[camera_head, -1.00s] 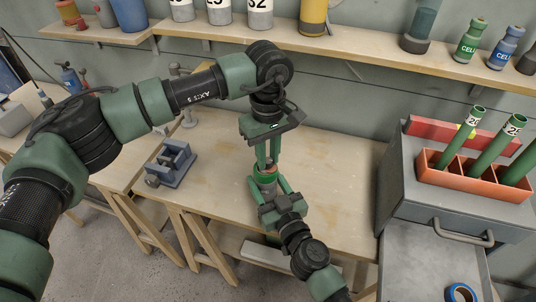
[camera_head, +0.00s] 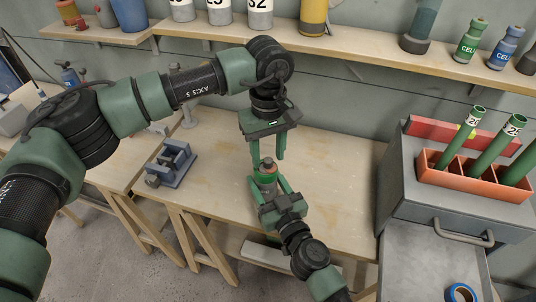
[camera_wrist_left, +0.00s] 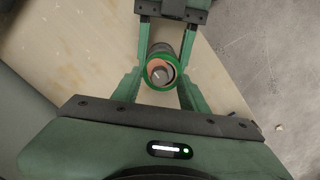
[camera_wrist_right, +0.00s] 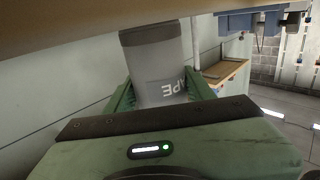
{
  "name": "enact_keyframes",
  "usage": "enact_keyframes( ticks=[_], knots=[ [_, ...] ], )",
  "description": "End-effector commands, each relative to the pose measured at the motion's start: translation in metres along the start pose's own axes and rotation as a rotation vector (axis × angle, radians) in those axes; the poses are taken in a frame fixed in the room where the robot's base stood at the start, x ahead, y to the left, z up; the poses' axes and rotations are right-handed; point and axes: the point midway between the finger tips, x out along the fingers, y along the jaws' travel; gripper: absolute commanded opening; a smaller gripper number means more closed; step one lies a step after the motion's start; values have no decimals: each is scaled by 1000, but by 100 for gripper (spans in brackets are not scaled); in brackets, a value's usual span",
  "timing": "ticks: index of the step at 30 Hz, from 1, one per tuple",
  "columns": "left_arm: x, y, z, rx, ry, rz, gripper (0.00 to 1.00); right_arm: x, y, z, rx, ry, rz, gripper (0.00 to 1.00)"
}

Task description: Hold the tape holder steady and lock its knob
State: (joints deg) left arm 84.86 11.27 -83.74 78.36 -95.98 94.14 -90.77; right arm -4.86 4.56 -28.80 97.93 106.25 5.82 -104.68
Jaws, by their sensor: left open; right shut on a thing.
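The tape holder (camera_head: 265,178) is an upright grey cylinder with a green ring at its top. In the right wrist view its wall (camera_wrist_right: 160,62) shows part of a label, reading "APE", upside down. My right gripper (camera_head: 268,186) is shut around its body from the front. The knob (camera_wrist_left: 160,74) is a small grey piece in the middle of the holder's copper-coloured top. My left gripper (camera_head: 267,157) points down from above, open, with its fingers apart on either side of the top. The knob's locked state cannot be told.
The wooden bench (camera_head: 325,180) is mostly clear around the holder. A blue-grey vise (camera_head: 172,163) stands to the left. A grey cabinet (camera_head: 400,190) with an orange rack (camera_head: 455,182) of green tubes stands to the right. A shelf (camera_head: 350,48) with bottles runs behind.

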Motion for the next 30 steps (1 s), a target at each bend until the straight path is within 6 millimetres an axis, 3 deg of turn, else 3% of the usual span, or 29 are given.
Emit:
enact_keyframes(
  ticks=[9,15,21,30],
  knots=[
    [-66,1,-1,0,5,4,43,0,0,0,0,-1,0,3],
    [-98,1,0,0,2,2,43,0,0,0,0,-1,0,3],
    [-111,0,0,1,1,1,43,0,0,0,0,-1,0,3],
    [-112,0,0,1,0,1,43,0,0,0,0,-1,0,3]
  ],
)
